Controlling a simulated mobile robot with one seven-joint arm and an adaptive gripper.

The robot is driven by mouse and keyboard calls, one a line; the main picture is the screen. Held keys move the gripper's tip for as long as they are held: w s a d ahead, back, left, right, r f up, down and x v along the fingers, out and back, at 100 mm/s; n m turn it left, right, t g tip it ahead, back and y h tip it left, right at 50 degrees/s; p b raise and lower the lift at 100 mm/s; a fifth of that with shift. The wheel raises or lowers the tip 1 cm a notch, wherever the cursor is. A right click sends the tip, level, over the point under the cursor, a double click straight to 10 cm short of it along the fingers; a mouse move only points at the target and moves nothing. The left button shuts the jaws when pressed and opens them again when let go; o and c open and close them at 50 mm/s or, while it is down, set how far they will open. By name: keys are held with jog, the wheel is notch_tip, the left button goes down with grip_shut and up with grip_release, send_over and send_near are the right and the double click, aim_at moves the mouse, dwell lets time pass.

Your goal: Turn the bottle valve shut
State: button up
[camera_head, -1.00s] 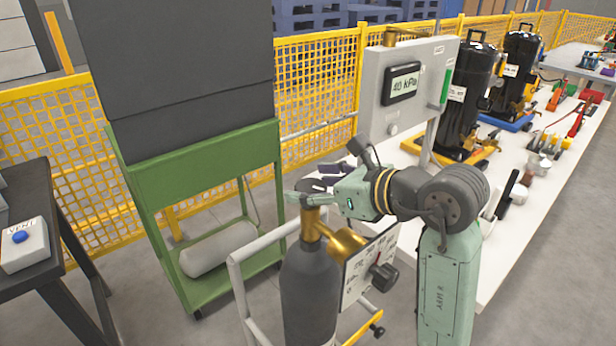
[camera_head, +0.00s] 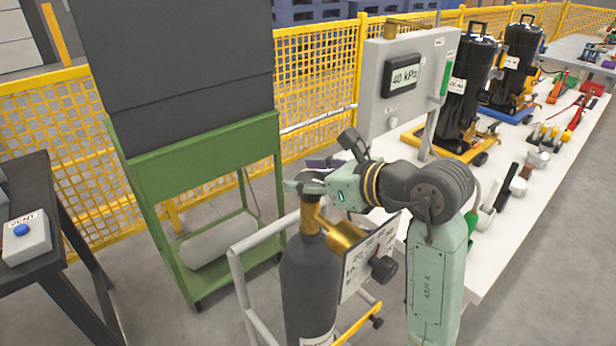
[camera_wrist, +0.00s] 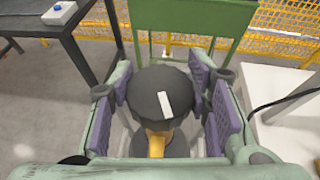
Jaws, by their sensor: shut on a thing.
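The dark gas bottle (camera_head: 307,285) stands upright in a grey-railed trolley, with a brass valve body (camera_head: 311,218) on top. A brass regulator (camera_head: 343,237) with a gauge plate and a black knob (camera_head: 384,269) sticks out to its right. My gripper (camera_head: 308,186) is at the top of the valve and hides most of the valve's handwheel in the head view. In the wrist view the black round handwheel (camera_wrist: 150,90), with a white mark on it, sits between the purple pads of my gripper (camera_wrist: 162,100). The gripper is shut on it from both sides.
A green cart (camera_head: 200,160) with a dark cabinet stands behind the bottle. A grey panel with a 40 kPa display (camera_head: 402,80) stands at the white bench (camera_head: 520,190). A dark table with a vent button box (camera_head: 25,238) is at left.

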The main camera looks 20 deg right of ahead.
jog(key=c, duration=0.3)
jog(key=shift+f+m+h+b, duration=0.3)
jog(key=shift+m+h+b, duration=0.1)
jog(key=shift+b, duration=0.5)
jog(key=shift+m+t+h+b, duration=0.4)
jog(key=shift+m+h+b, duration=0.1)
jog(key=shift+b, duration=0.25)
jog(key=shift+r+m+h+b, duration=0.1)
jog(key=shift+m+h+b, duration=0.75)
jog(key=shift+h, duration=0.25)
jog(key=shift+d+r+m+t+h, duration=0.1)
jog(key=shift+r+m+t+h, duration=0.15)
jog(key=shift+m+h, duration=0.3)
jog(key=o, duration=1.2)
jog(key=shift+c, duration=0.2)
